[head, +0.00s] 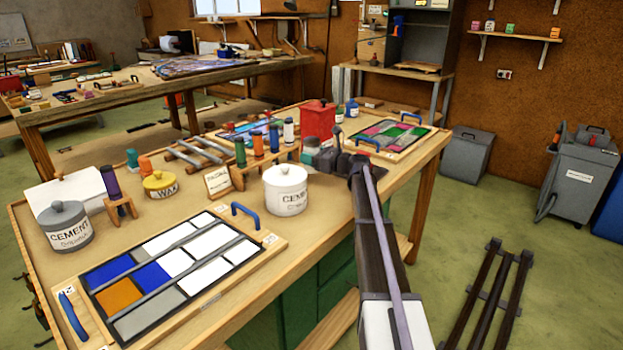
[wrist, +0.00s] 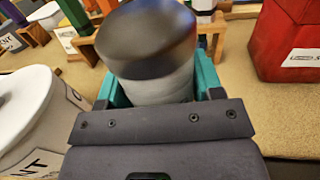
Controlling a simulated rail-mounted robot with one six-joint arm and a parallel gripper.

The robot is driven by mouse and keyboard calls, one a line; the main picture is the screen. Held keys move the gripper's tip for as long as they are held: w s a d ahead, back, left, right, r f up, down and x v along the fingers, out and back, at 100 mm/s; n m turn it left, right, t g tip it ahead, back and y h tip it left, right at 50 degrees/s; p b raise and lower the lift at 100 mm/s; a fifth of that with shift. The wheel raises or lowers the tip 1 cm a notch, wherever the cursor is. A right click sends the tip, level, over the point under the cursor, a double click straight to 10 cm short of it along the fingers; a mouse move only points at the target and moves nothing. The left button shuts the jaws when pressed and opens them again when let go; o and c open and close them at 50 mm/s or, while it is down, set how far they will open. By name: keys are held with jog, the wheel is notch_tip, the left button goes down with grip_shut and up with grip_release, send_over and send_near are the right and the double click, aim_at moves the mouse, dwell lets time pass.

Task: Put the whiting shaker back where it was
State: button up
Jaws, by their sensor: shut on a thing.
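My gripper (head: 311,148) is over the bench between the white cement pot and the red box. In the wrist view its teal fingers (wrist: 157,88) are shut on a pale cylinder with a dark rounded cap, which looks like the whiting shaker (wrist: 150,45). Its label is not visible and its lower part is hidden by my gripper. In the head view it is mostly hidden, and I cannot tell whether it touches the bench. A wooden rack (head: 237,173) behind and left of my gripper holds several coloured shakers, including a green one (head: 240,153).
The white cement pot (head: 286,192) stands close to my gripper, also at left in the wrist view (wrist: 25,110). A red box (head: 318,122) stands behind. A leaded panel (head: 165,270) lies in front. A purple shaker (head: 110,182) stands at left.

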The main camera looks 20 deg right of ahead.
notch_tip(320, 180, down, 4)
jog(key=b, duration=0.4)
jog(key=shift+r, duration=0.35)
jog(key=shift+f, duration=0.2)
jog(key=o, duration=1.1)
jog(key=shift+r+p, duration=0.25)
jog(key=shift+p, duration=0.05)
jog(key=v, duration=1.2)
jog(key=shift+s, duration=0.1)
